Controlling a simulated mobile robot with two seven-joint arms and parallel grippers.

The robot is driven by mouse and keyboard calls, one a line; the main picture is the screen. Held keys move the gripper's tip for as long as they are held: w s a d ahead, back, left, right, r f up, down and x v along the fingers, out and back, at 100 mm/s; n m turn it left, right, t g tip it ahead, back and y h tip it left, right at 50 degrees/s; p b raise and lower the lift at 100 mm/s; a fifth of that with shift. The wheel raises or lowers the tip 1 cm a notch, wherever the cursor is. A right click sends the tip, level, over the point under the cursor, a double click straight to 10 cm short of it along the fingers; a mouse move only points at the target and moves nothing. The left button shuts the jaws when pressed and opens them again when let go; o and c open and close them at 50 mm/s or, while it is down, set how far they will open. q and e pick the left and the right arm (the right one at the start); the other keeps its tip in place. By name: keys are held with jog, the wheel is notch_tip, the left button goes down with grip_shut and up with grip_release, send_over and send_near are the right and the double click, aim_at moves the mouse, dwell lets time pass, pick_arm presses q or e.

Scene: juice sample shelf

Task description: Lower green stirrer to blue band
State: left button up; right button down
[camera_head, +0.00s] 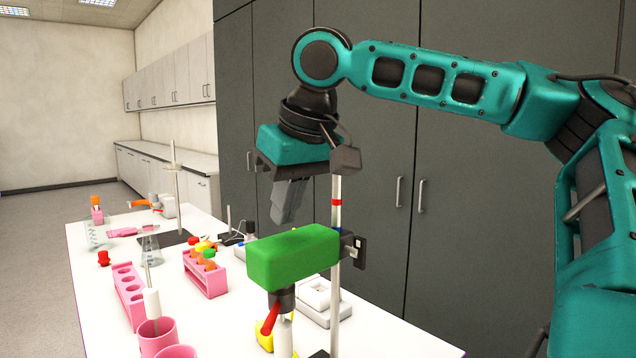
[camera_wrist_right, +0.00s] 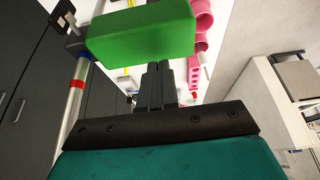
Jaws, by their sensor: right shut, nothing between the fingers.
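The green stirrer (camera_head: 292,257) is a box-shaped head clamped on an upright metal pole (camera_head: 337,217); it also shows in the wrist view (camera_wrist_right: 142,31). A red band (camera_head: 337,202) circles the pole above the stirrer. In the wrist view a blue band (camera_wrist_right: 83,54) lies on the pole between the red band and the stirrer's clamp, close to the clamp. My right gripper (camera_head: 282,219) is shut and empty, pointing down above the green stirrer, left of the pole. My left gripper is out of view.
Pink beakers (camera_head: 157,335), a pink rack (camera_head: 127,296) and a rack of capped tubes (camera_head: 205,275) stand left of the stirrer. A white device (camera_head: 322,300) is behind the stirrer. The white table (camera_head: 385,335) is clear at right; dark cabinets (camera_head: 385,150) stand behind.

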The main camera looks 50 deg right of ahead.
notch_tip(320, 180, up, 2)
jog(key=shift+r+p, duration=0.25)
jog(key=shift+p, duration=0.45)
jog(key=shift+r, duration=0.8)
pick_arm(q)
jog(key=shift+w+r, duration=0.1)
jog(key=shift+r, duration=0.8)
